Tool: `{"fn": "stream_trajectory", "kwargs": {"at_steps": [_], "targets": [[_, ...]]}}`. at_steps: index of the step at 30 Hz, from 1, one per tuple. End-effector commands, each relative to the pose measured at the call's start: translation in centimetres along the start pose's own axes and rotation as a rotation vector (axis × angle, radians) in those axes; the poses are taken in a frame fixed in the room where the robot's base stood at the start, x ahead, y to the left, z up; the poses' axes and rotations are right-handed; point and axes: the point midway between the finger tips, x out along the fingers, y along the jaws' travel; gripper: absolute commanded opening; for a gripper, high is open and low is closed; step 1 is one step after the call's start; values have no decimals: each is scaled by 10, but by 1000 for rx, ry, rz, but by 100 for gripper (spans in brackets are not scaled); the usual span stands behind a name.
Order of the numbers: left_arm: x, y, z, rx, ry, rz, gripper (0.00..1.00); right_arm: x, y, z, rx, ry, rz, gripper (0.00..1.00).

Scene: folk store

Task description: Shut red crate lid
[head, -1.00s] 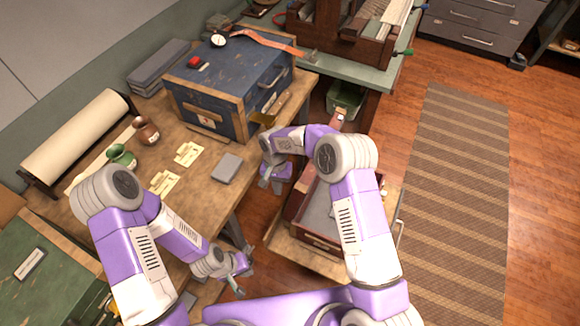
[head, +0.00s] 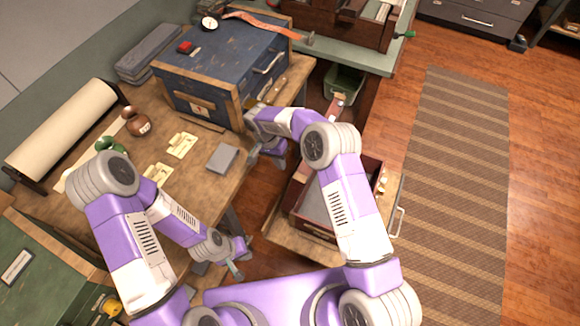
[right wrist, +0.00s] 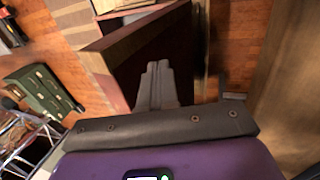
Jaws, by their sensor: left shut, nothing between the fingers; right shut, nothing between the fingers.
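The dark red crate (head: 313,229) sits on a low wooden stand, partly hidden by my right arm; its grey inside shows, so it is open. A reddish strip with a light metal piece (head: 336,104) shows beyond my right forearm; it looks like the raised lid seen edge-on. My right gripper (head: 268,157) is shut and empty, left of the crate. In the right wrist view its closed fingers (right wrist: 158,80) point toward a dark reddish-brown panel (right wrist: 125,50), perhaps the lid or crate side; contact cannot be told. My left gripper (head: 234,268) is shut and empty, low in the gap beside the workbench.
A blue chest (head: 205,75) stands on the wooden workbench (head: 215,195), close to my right gripper. A grey block (head: 223,158), cards and small jugs lie on the bench. A green bin (head: 344,82) is beyond the crate. The striped rug (head: 450,190) at the right is clear.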

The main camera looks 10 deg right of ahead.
Motion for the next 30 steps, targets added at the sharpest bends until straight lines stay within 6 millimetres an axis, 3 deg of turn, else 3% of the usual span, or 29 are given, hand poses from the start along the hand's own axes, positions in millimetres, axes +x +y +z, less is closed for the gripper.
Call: {"fn": "stream_trajectory", "kwargs": {"at_steps": [9, 30], "targets": [[0, 0, 0, 0, 0, 0, 0, 11, 30, -1, 1, 1, -3, 0], [2, -1, 0, 0, 0, 0, 0, 14, 36, 2, -13, 7, -26, 0]]}}
